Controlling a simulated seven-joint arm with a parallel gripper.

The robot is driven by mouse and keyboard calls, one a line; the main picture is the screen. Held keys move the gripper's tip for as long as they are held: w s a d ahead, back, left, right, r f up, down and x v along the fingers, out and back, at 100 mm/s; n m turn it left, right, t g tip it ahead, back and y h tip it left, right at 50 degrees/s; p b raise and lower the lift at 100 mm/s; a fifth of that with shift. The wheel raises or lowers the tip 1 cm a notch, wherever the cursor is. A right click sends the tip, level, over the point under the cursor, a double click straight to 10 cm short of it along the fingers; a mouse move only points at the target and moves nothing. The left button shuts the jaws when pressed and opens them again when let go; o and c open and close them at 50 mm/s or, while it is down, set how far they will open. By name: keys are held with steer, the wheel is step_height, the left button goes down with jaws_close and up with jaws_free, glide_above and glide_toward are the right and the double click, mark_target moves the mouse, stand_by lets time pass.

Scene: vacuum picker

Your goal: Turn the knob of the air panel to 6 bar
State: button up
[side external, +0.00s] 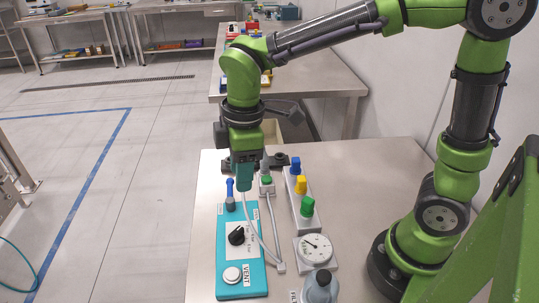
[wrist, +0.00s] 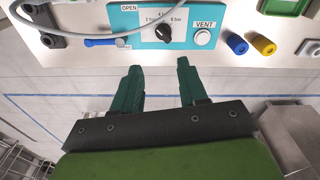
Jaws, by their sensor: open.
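The teal air panel (side external: 223,258) lies on the metal table, and its upper face also shows in the wrist view (wrist: 118,27). Its black knob (side external: 237,236) sits on a white scale plate; in the wrist view the knob (wrist: 163,33) lies beyond the fingertips, between bar markings, with "6 bar" printed to its right. I cannot tell exactly where the knob points. My gripper (side external: 245,187) points down above the panel's far end, apart from the knob. In the wrist view its two green fingers (wrist: 157,82) are spread, with nothing between them.
A white VENT button (side external: 232,274) is at the panel's near end. A blue-handled valve (side external: 230,188) stands at its far end. A pale hose runs close by the gripper. A round gauge (side external: 315,248) and a block with blue, yellow and green fittings (side external: 301,184) stand right of it.

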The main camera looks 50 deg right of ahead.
mark_target(236, 231)
steer(key=f+n, duration=0.2)
steer(key=f, duration=0.3)
steer(key=a+f+n, duration=0.1)
steer(key=f+n, duration=0.1)
steer(key=f, duration=0.3)
steer(key=w+a+f+n, duration=0.1)
steer(key=f+n, duration=0.2)
steer(key=f, duration=0.3)
steer(key=shift+g+h, duration=0.3)
steer(key=shift+g, duration=0.1)
steer(key=shift+w, duration=0.1)
steer(key=shift+c, duration=0.4)
steer(key=shift+r, duration=0.1)
jaws_close()
